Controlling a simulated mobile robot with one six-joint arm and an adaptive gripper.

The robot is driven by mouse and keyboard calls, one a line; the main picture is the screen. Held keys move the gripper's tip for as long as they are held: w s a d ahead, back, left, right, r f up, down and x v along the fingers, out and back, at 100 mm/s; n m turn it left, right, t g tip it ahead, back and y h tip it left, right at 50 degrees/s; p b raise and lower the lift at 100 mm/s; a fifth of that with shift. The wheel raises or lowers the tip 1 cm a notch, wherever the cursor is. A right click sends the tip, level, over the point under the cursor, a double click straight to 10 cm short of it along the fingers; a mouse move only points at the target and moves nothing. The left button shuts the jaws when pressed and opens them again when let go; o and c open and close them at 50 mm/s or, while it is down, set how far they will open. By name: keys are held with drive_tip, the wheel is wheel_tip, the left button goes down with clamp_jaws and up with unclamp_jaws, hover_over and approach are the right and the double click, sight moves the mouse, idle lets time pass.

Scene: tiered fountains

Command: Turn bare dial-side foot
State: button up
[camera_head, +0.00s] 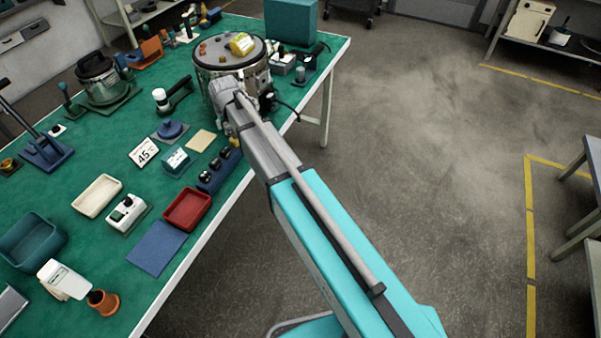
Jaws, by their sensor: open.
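A round metal drum-like unit (206,76) with a dark top stands at the far end of the green table. Orange-brown knobs and a yellow item (242,44) sit on its top. It is likely the tiered fountain, but I cannot be sure. I cannot make out its feet or a dial, because my arm and wrist cover its near lower side. My arm reaches up from the lower right. My gripper (224,98) is at the drum's near side; it is open, with its fingers mostly hidden. I cannot tell whether it touches anything.
The green table (85,155) is crowded. A card marked 45 (144,152), a red tray (187,209), a blue mat (157,247) and a dark green bin (32,240) lie nearer. A black-lidded pot (98,75) stands left of the drum.

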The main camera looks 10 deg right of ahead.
drive_tip(key=shift+n+y, duration=0.3)
drive_tip(key=shift+n, duration=0.5)
drive_tip(key=p+v, duration=1.3)
drive_tip(key=v, duration=0.1)
drive_tip(key=s+d+f+m+g+h+b, duration=0.1)
drive_tip(key=s+d+f+m+g+b, duration=0.2)
drive_tip(key=s+d+f+b, duration=1.4)
drive_tip(key=shift+d+f+m+h, duration=0.3)
drive_tip(key=shift+f+m, duration=0.2)
drive_tip(key=shift+f, duration=0.2)
drive_tip(key=shift+m+g, duration=0.4)
drive_tip(key=shift+g, duration=0.2)
drive_tip(key=s+d, duration=0.1)
drive_tip(key=s, duration=0.1)
drive_tip(key=s+d, duration=0.1)
drive_tip(key=s, duration=0.1)
drive_tip(key=shift+d, duration=0.35)
drive_tip(key=shift+d, duration=0.1)
